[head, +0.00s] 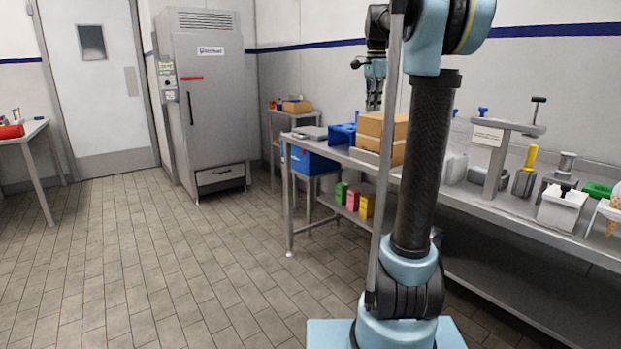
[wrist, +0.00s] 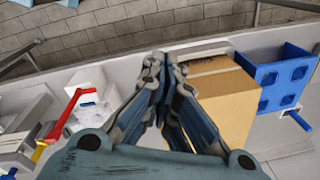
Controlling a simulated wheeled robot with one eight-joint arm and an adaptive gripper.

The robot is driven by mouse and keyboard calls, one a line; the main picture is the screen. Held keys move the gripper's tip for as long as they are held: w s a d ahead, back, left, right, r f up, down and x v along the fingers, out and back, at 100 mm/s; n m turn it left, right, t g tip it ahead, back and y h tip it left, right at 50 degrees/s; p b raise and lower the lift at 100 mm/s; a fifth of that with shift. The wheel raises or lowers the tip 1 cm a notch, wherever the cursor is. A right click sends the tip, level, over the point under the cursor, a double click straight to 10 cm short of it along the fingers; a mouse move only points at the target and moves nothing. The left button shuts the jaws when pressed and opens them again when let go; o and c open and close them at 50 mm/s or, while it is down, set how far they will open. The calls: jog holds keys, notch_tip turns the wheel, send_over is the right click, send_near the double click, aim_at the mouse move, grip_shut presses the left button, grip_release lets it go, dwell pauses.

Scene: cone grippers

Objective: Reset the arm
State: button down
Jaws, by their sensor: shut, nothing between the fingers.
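My gripper (wrist: 160,72) is in the middle of the wrist view, its two fingertips together with nothing between them. It points down over the workbench beside a brown cardboard box (wrist: 222,98); I cannot tell how high above the bench it is. My arm stands upright across the right half of the head view and hides part of the bench.
A metal workbench (head: 480,200) runs along the right wall with cardboard boxes (head: 382,130), a blue rack (head: 342,133), a yellow-handled tool (head: 530,157) and a cone holder (head: 607,212). A grey cabinet (head: 215,120) stands behind. The tiled floor (head: 150,260) at left is clear.

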jog(key=s+a+f+n, duration=0.1)
jog(key=s+f+n, duration=0.7)
jog(key=s+f, duration=0.9)
jog(key=s+a+f+n+t, duration=0.1)
jog(key=s+f+n, duration=0.6)
jog(key=s+f, duration=1.1)
jog(key=shift+s+a+f+n, duration=0.3)
jog(key=shift+s+a+n, duration=0.1)
jog(key=shift+s, duration=0.45)
jog(key=shift+w+f, duration=0.2)
jog(key=shift+w, duration=0.25)
